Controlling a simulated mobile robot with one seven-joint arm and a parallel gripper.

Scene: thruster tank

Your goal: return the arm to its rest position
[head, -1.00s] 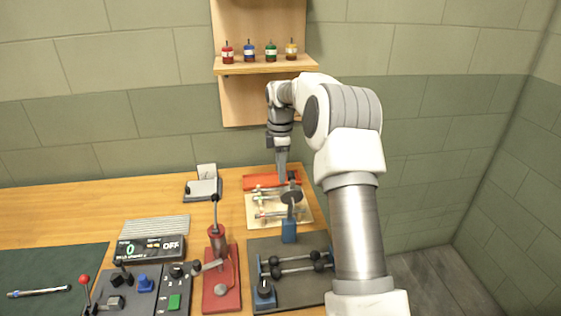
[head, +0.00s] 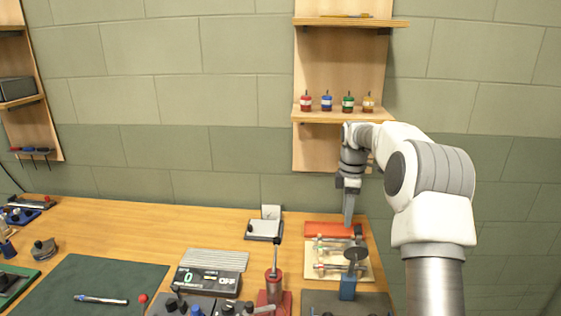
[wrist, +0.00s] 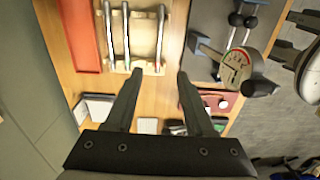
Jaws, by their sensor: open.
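My gripper (head: 348,208) hangs fingers-down from my raised arm at the right of the head view, over the back right of the bench, by the red tray. In the wrist view my gripper (wrist: 158,75) shows two dark fingers spread apart with nothing between them. Bench wood shows in the gap. My white arm covers part of the wall and the bench's right side in the head view.
A red tray (head: 322,229) and a pale rack with rods (head: 330,270) lie near the gripper. A dial gauge (wrist: 237,62) stands close by. A red lever press (head: 274,281) is further left. Above, a shelf (head: 340,117) holds several small bottles. The bench's middle (head: 150,225) is clear.

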